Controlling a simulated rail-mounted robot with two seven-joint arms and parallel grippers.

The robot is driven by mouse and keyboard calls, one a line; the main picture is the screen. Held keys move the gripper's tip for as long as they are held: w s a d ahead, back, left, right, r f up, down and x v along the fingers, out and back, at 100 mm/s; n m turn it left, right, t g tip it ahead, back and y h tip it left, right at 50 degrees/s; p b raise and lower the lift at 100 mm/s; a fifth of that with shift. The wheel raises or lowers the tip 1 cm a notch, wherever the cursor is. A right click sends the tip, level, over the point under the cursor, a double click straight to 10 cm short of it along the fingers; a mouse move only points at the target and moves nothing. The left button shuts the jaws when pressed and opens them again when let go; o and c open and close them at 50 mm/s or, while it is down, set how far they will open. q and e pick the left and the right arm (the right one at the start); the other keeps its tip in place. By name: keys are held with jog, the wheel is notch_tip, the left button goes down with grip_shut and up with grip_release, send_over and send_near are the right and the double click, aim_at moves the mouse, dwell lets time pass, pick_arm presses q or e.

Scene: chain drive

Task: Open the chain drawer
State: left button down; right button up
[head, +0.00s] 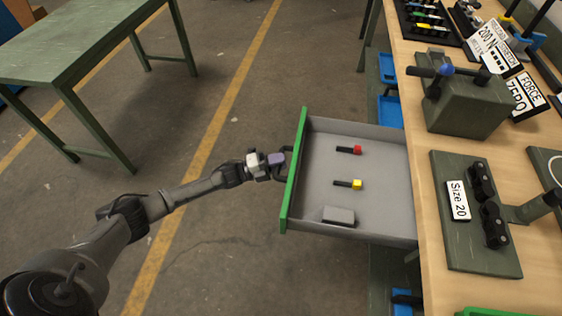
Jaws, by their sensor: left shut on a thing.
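The chain drawer (375,208) stands pulled out from under the workbench, with grey walls and a green front panel (295,172). Inside lie a small tool with a red end (357,149), one with a yellow end (357,184), and a grey block (339,215). My left gripper (284,158) is at the outer side of the green front, shut on the drawer handle (287,165); the handle is small and partly hidden by the fingers. My right gripper is not in view.
The wooden workbench (416,165) runs along the right, bearing a grey block fixture (468,105), a plate marked "Size 20" (475,240) and signs. Blue bins (390,112) sit beneath it. A green table (75,40) stands at upper left. The floor between is clear.

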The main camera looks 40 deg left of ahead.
pick_arm(q)
jog(key=c, duration=1)
grip_release()
jog(key=p+v, duration=0.2)
jog(key=v, duration=1.2)
jog(key=shift+w+d, duration=0.1)
jog(key=shift+w, duration=0.05)
